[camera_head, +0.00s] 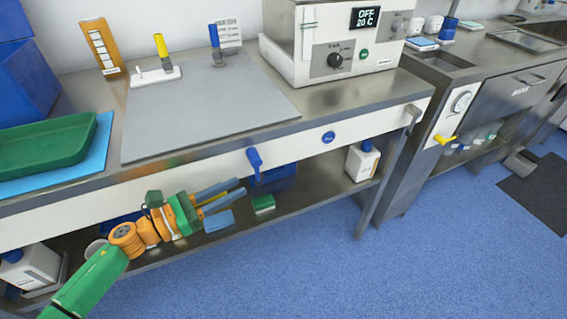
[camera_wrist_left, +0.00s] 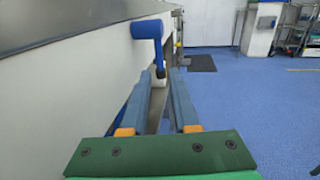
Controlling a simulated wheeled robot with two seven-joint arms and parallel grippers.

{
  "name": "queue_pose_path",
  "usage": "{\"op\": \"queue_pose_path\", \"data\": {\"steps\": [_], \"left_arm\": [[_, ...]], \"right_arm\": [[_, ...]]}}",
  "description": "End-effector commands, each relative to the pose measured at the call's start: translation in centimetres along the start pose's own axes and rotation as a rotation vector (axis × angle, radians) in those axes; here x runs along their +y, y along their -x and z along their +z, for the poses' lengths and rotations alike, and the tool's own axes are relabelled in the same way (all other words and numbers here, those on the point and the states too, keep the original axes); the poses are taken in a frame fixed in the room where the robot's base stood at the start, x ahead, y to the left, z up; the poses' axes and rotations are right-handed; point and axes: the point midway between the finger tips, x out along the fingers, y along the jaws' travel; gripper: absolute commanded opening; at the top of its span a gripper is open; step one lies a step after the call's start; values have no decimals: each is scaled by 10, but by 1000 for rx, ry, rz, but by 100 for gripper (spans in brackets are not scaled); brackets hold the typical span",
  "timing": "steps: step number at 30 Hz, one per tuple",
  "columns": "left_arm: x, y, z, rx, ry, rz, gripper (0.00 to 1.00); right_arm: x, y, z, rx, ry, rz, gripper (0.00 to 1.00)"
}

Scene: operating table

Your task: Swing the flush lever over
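The flush lever appears to be the blue lever (camera_head: 254,160) on the white front panel of the counter, its handle hanging down. In the left wrist view the blue lever (camera_wrist_left: 147,30) shows straight ahead, with its lower end appearing between the fingertips in the picture. My left gripper (camera_head: 241,187) is just below and left of the lever, pointing right along the panel. Its blue fingers are apart and empty in the left wrist view (camera_wrist_left: 160,76). I cannot tell whether a finger touches the lever. My right gripper is in neither view.
A round blue badge (camera_head: 328,137) is right of the lever. A lower shelf holds a green-topped sponge (camera_head: 263,204) and a white bottle (camera_head: 361,161). A yellow lever (camera_head: 445,139) sits on the unit at right. The counter's front edge overhangs above; blue floor lies open in front.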

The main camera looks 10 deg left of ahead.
Motion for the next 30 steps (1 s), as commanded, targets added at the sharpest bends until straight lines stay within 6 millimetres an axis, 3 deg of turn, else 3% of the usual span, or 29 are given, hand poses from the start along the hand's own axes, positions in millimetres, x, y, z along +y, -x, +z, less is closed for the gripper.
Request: {"op": "queue_pose_path", "data": {"steps": [4,12,22,25,30], "left_arm": [[1,-12,2,-3,2,2,28],[1,-62,2,-2,4,3,28],[0,-71,-1,1,3,2,28],[0,-71,-1,1,3,2,1],[0,-71,-1,1,4,2,0]], "right_arm": [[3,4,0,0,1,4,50],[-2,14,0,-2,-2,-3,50],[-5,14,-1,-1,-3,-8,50],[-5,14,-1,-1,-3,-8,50],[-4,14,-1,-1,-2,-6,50]]}}
